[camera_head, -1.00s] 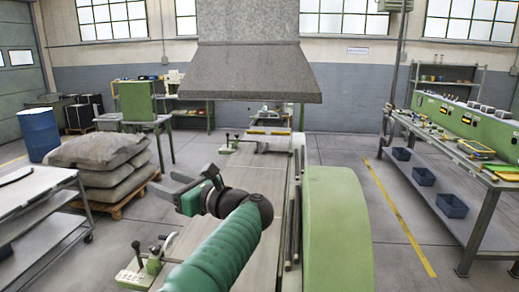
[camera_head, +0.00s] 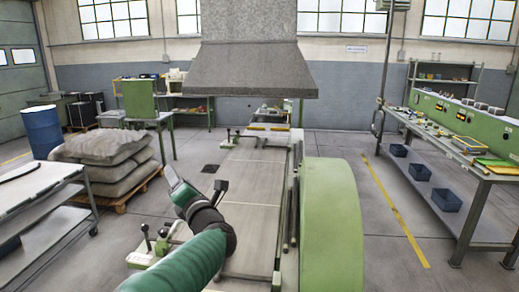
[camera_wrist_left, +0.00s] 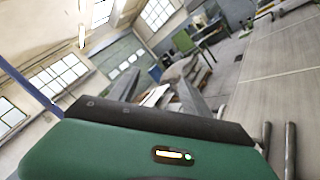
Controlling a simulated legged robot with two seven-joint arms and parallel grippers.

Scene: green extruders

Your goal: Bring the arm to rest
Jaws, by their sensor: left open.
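My left arm comes in from the bottom of the head view, with a green sleeve and a dark wrist. My left gripper (camera_head: 195,190) is open and empty, held above the left side of the machine's flat bed (camera_head: 250,195). One finger is long and grey and points up and left; the other shows as a short dark piece to the right. In the left wrist view the green gripper housing fills the bottom, tilted against the room. My right gripper is not in view.
A green rounded machine cover (camera_head: 332,225) stands right of the bed. Levers (camera_head: 145,237) rise at its left edge. A metal cart (camera_head: 35,195) and stacked sacks (camera_head: 105,155) stand left. A grey hood (camera_head: 247,75) hangs above. A workbench (camera_head: 470,165) runs along the right.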

